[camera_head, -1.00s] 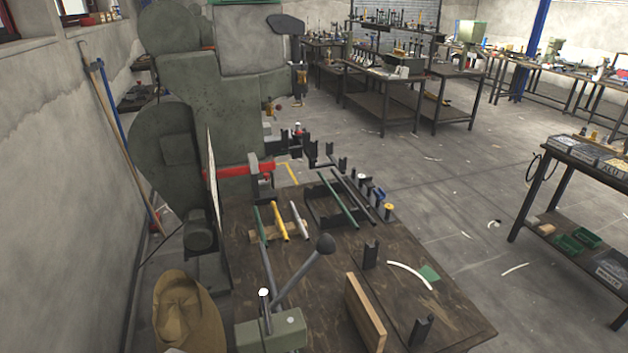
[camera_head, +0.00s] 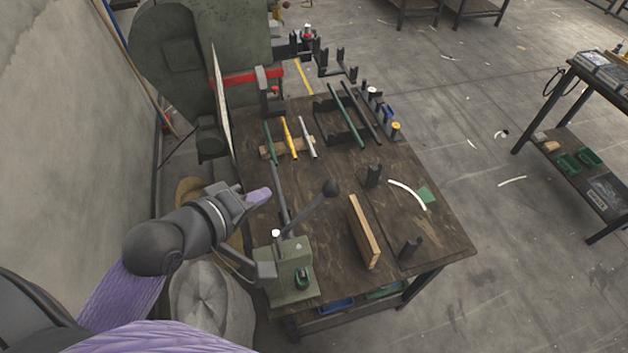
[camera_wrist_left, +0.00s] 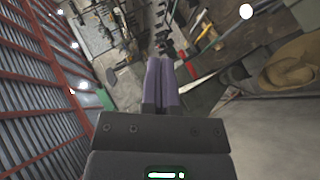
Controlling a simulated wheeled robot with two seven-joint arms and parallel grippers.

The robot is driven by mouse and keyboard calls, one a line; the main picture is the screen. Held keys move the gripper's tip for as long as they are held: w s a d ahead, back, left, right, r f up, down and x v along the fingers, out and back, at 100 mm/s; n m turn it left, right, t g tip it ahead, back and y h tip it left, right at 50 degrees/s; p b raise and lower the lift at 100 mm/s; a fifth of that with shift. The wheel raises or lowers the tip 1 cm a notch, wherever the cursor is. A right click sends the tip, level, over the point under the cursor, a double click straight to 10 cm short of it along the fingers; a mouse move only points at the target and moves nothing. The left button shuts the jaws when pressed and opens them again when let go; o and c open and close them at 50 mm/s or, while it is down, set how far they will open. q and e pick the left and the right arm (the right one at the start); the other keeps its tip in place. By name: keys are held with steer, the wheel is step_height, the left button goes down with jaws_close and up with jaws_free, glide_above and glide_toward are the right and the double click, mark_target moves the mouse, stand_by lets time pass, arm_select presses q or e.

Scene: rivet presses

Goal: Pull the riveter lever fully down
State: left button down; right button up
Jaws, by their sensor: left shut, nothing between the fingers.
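The riveter, a green-grey block (camera_head: 293,265), stands at the near left end of the wooden worktable. Its grey lever (camera_head: 309,209) slants up to the right and ends in a dark ball knob (camera_head: 330,187). A second grey bar rises from the block to the left. My left gripper (camera_head: 260,196) has purple fingers, shut and empty, to the left of the lever and apart from the knob. In the left wrist view its fingers (camera_wrist_left: 161,82) are together with nothing between them. My right gripper does not show.
The worktable (camera_head: 425,225) bears a wooden board (camera_head: 363,231), black uprights, coloured rods (camera_head: 290,138) and a white curved strip (camera_head: 407,194). A large green machine (camera_head: 180,60) stands behind at the left.

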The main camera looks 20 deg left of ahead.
arm_select(q)
glide_above(315, 203)
steer(key=s+a, duration=0.2)
steer(key=a, duration=0.2)
step_height(315, 203, down, 5)
steer(key=d, duration=0.1)
steer(key=w+d+f, duration=0.1)
steer(key=d, duration=0.1)
steer(key=shift+w+d+f, duration=0.1)
steer(key=shift+w+f, duration=0.25)
steer(key=shift+w+d+f, duration=0.1)
steer(key=shift+d+f, duration=0.15)
steer(key=shift+d, duration=0.05)
steer(key=shift+d, duration=0.1)
